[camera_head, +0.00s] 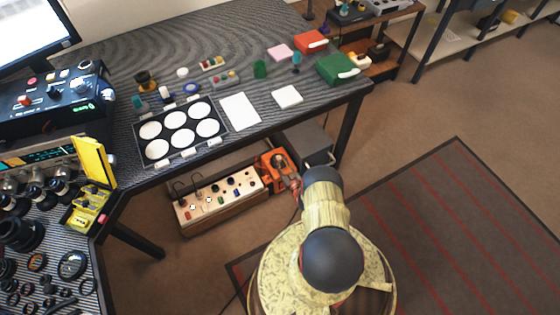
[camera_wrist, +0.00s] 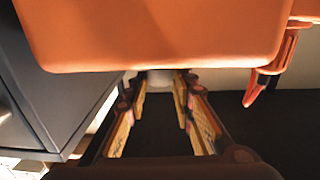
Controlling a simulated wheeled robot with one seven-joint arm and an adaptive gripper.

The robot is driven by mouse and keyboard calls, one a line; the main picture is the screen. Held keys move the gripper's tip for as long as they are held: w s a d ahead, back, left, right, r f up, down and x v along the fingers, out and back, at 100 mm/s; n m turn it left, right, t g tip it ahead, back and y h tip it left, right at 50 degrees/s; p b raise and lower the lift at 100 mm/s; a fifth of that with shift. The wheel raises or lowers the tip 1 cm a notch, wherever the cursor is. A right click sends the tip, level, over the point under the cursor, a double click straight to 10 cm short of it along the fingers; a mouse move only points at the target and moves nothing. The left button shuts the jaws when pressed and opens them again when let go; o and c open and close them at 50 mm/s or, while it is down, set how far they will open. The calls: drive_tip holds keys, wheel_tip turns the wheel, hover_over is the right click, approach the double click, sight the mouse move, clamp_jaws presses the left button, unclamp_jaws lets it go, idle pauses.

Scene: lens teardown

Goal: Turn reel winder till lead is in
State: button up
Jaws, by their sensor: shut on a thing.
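The orange reel winder (camera_head: 275,165) stands low beside the table, at the right end of a cream panel box. Its large rounded orange body (camera_wrist: 160,30) fills the top of the wrist view. My gripper (camera_wrist: 160,84) is just under that body, its two fingers on either side of a pale round knob (camera_wrist: 160,77), and it is shut on it. The fingertips and the knob's far part are partly hidden by the orange body. In the head view my arm covers most of the gripper. The lead's end cannot be made out.
A cream box with knobs (camera_head: 218,200) stands left of the winder. A dark grey cabinet (camera_head: 308,142) stands close behind it, also at the left of the wrist view. The table (camera_head: 240,142) overhangs behind.

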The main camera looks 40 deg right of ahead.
clamp_jaws()
drive_tip(key=shift+a+m+h, duration=0.1)
drive_tip(key=shift+m+h, duration=0.2)
drive_tip(key=shift+h, duration=0.2)
drive_tip(key=m+g+h, duration=0.1)
drive_tip(key=m+h, duration=0.1)
drive_tip(key=h, duration=0.1)
drive_tip(key=m+g+h, duration=0.1)
drive_tip(key=shift+w+a+g+h, duration=0.25)
drive_tip(key=shift+a+g+h, duration=0.05)
drive_tip(key=shift+a+h, duration=0.1)
drive_tip(key=m+g+h, duration=0.2)
drive_tip(key=g, duration=0.1)
drive_tip(key=m+g+h, duration=0.3)
drive_tip(key=shift+w+a+m, duration=0.1)
drive_tip(key=shift+w+m, duration=0.05)
drive_tip(key=shift+m, duration=0.15)
drive_tip(key=shift+g+h, duration=0.3)
drive_tip(key=o, duration=0.9)
unclamp_jaws()
